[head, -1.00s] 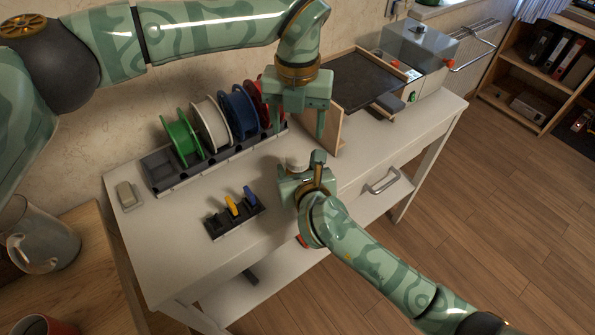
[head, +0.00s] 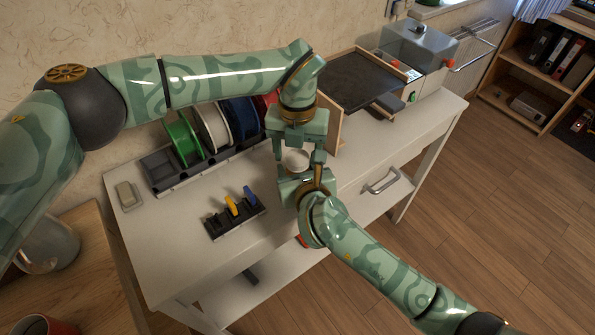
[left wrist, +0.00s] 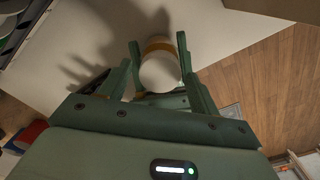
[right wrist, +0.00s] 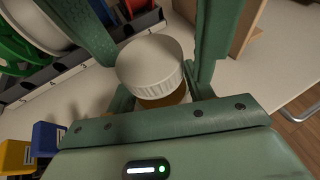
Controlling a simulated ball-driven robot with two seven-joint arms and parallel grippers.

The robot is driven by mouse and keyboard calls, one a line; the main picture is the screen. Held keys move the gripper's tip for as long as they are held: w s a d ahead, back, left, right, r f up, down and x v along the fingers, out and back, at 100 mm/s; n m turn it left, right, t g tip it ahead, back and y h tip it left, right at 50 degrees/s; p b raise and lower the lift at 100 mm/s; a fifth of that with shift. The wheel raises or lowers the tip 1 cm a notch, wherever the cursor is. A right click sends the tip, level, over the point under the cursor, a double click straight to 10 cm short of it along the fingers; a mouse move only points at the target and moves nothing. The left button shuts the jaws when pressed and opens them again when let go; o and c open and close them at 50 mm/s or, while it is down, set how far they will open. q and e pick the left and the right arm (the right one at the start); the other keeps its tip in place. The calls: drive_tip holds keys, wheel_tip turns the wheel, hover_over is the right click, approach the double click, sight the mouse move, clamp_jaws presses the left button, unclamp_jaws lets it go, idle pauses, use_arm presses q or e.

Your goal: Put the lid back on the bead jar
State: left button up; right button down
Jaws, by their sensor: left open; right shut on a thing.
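The bead jar (right wrist: 165,98) shows as an amber band under a white ribbed lid (right wrist: 150,62) in the right wrist view. The lid sits on top of the jar; I cannot tell whether it is tight. In the head view the white lid (head: 297,160) shows between my two grippers. My right gripper (head: 299,174) is shut on the jar and holds it above the table's front part. My left gripper (head: 298,153) is open and points down, its fingers on either side of the lid. The left wrist view shows the white lid (left wrist: 160,73) between the fingers.
A spool rack (head: 185,178) with green, white, blue and red spools stands behind on the white table (head: 180,240). A black holder (head: 236,220) with yellow and blue pieces lies front left. A wooden-sided unit with a dark plate (head: 362,82) stands to the right.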

use_arm(q)
drive_tip(key=c, duration=1)
drive_tip(key=m, duration=0.3)
drive_tip(key=o, duration=1.1)
drive_tip(key=shift+r, duration=2.3)
drive_tip(key=shift+r+n, duration=1.5)
drive_tip(key=shift+r, duration=0.2)
drive_tip(key=shift+c, duration=0.5)
